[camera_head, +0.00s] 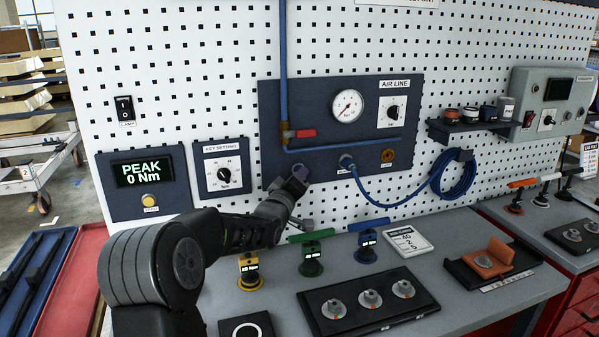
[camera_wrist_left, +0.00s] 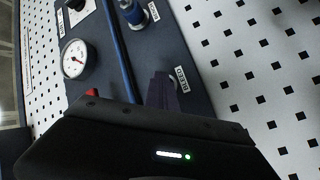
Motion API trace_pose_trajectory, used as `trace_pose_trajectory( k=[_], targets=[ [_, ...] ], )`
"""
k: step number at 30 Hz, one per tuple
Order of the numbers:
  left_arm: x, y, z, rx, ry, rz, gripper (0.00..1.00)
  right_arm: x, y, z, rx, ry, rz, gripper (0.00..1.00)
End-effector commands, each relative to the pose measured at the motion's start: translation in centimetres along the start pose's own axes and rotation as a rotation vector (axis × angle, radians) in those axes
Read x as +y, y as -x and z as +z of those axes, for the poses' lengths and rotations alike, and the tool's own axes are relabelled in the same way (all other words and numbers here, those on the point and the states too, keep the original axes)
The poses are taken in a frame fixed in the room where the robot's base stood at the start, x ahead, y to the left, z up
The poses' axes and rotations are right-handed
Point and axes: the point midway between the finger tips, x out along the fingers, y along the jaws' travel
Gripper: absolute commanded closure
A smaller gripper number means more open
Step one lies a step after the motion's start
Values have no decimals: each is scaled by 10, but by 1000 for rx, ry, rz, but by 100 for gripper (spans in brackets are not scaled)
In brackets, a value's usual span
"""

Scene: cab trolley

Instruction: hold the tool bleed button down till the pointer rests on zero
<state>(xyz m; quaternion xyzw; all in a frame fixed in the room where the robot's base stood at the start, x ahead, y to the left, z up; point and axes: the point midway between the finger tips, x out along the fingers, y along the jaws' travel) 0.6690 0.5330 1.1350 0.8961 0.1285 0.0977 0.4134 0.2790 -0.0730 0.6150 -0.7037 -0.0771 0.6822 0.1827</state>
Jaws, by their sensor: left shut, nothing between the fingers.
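The air line panel (camera_head: 330,95) is dark blue and fixed to the pegboard. Its round white gauge (camera_head: 348,106) also shows in the left wrist view (camera_wrist_left: 75,58); the needle is too small to read for certain. My left gripper (camera_head: 298,180) is shut and empty, its tips at the panel's lower left. In the left wrist view the closed fingers (camera_wrist_left: 161,91) reach the panel beside the bleed label (camera_wrist_left: 182,79). The bleed button itself is hidden by the fingers, so I cannot tell whether it is pressed. My right gripper is not in view.
A blue pipe (camera_head: 283,60) with a red valve lever (camera_head: 306,133) runs just above the gripper. A blue hose (camera_head: 375,200) loops to the right. Green (camera_head: 311,258) and yellow (camera_head: 249,273) tools stand on the grey bench below.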

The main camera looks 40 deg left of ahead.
Motion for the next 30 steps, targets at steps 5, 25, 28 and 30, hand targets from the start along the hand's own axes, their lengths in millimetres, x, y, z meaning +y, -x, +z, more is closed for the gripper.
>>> trace_pose_trajectory(
  k=[5,25,28,30],
  targets=[
    [0,0,-1,1,0,-1,100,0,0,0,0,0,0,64],
    [-1,1,0,1,0,-1,100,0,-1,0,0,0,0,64],
    [0,3,2,1,0,0,100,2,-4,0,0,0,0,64],
    [1,5,3,2,0,1,100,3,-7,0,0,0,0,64]
  ],
)
